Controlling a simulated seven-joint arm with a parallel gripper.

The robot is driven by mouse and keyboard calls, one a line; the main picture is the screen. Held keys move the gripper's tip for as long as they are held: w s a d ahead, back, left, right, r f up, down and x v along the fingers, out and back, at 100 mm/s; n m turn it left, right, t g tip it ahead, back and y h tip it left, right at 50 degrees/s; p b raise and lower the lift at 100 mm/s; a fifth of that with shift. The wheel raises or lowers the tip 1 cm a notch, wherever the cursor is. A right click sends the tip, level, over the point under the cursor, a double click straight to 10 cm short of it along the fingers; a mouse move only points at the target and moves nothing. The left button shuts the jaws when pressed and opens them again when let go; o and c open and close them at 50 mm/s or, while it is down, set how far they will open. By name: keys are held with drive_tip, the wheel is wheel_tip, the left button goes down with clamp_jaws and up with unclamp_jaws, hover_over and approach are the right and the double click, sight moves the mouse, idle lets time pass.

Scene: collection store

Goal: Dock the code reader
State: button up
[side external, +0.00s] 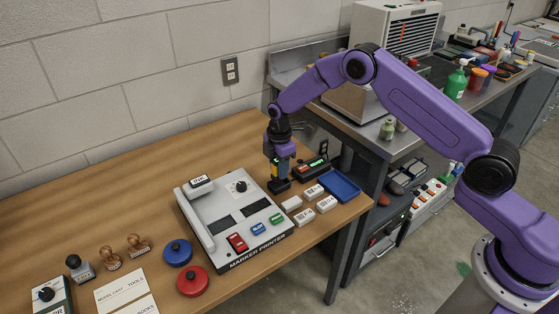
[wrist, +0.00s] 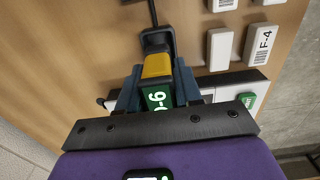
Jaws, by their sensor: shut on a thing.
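The code reader (wrist: 157,66) is yellow and grey with a green face marked in white. My gripper (wrist: 158,86) is shut on it, one blue-grey finger on each side. In the side view the gripper (side external: 282,168) points down at the table's back right, and a bit of the reader's yellow body (side external: 275,171) shows. A small black holder (side external: 279,187), which looks like the dock, stands directly below. In the wrist view a dark bracket (wrist: 173,36) surrounds the reader's far end. I cannot tell whether the reader is seated or just above it.
The marker printer (side external: 221,248) stands left of the gripper. Several white labelled blocks (side external: 304,216) and a blue tray (side external: 345,191) lie to the right. A black unit with a green display (side external: 318,163) sits close behind. Free wood lies at the back left.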

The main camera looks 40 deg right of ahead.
drive_tip(key=shift+f, duration=0.95)
drive_tip(key=shift+f, duration=0.6)
idle(0.9)
drive_tip(key=o, duration=0.6)
drive_tip(key=shift+c, duration=0.2)
drive_tip(key=shift+r, duration=5.5)
